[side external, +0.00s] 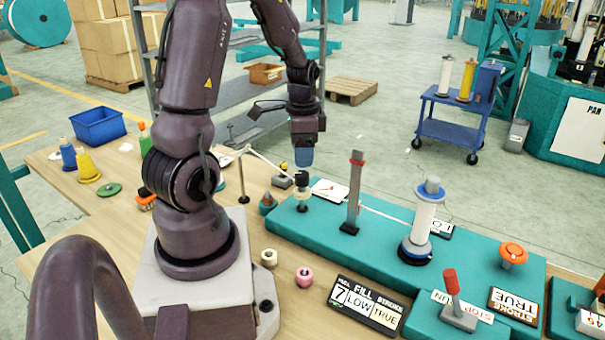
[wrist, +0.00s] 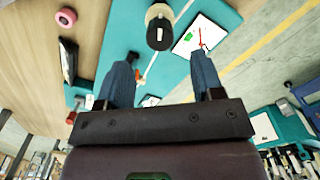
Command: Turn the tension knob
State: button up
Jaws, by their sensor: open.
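A black knob (side external: 302,179) with a cream collar below it stands at the left end of the teal machine base (side external: 385,248), beside a white gauge card (side external: 330,190). In the wrist view the black knob (wrist: 159,35) carries a small white mark, and the gauge (wrist: 200,37) shows a red needle and a green patch. My gripper (side external: 303,158) points down just above the knob in the side view. Its blue fingers (wrist: 160,60) are open and apart in the wrist view, with the knob lined up between them, just past the tips. I see no contact with the knob.
A thin line passes a grey post (side external: 354,192) toward a white spool (side external: 424,220). An orange knob (side external: 513,253) and a red-handled lever (side external: 453,290) stand to the right. A pink ring (side external: 304,277) and a sign (side external: 365,305) lie in front.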

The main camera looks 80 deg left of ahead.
aim_at(302, 173)
notch_tip(302, 173, down, 6)
jog(key=shift+f, duration=0.1)
jog(key=shift+c, duration=0.4)
jog(key=c, duration=0.8)
jog(key=shift+c, duration=0.2)
jog(key=shift+n, duration=0.3)
